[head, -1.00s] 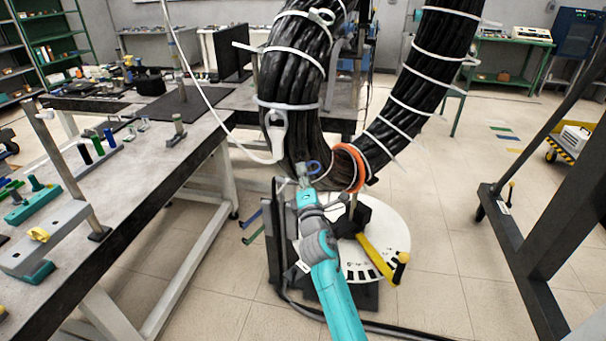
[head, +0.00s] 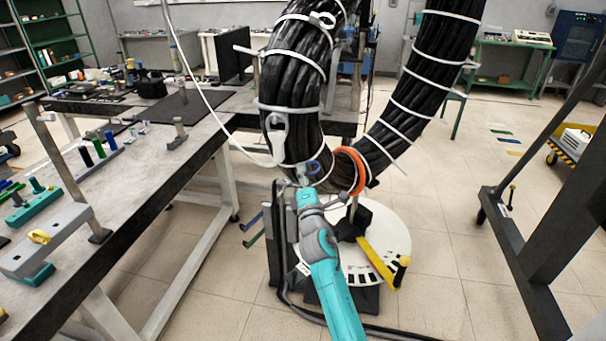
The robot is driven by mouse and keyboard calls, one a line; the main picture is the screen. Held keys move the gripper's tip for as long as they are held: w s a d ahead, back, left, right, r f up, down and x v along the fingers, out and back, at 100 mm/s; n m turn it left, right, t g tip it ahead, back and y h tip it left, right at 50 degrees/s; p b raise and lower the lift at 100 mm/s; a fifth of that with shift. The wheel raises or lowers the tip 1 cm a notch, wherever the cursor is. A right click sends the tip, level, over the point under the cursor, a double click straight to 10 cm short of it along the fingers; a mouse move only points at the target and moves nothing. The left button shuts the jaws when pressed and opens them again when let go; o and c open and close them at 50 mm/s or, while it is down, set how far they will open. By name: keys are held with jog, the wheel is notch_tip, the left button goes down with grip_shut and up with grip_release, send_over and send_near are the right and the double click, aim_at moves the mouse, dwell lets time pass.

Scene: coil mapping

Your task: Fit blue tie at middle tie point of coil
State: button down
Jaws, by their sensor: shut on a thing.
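The coil (head: 293,80) is a thick black bundle of cables hanging in a loop, banded with several white ties. My gripper (head: 305,180) is at the lower bend of the coil, with my arm reaching up from the bottom. It is shut on the blue tie (head: 313,167), a small ring at the bundle's front face. Whether the tie goes around any cable or only touches the bundle, I cannot tell. An orange tie (head: 358,170) circles the bundle just to the right. The fingertips are small and partly hidden.
A round white base (head: 385,235) with a yellow lever (head: 380,262) stands below the coil. A long workbench (head: 130,190) with colored tools fills the left. A dark metal frame (head: 540,210) stands at the right.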

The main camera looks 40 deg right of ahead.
jog(key=c, duration=1.1)
grip_release()
jog(key=v, duration=1.2)
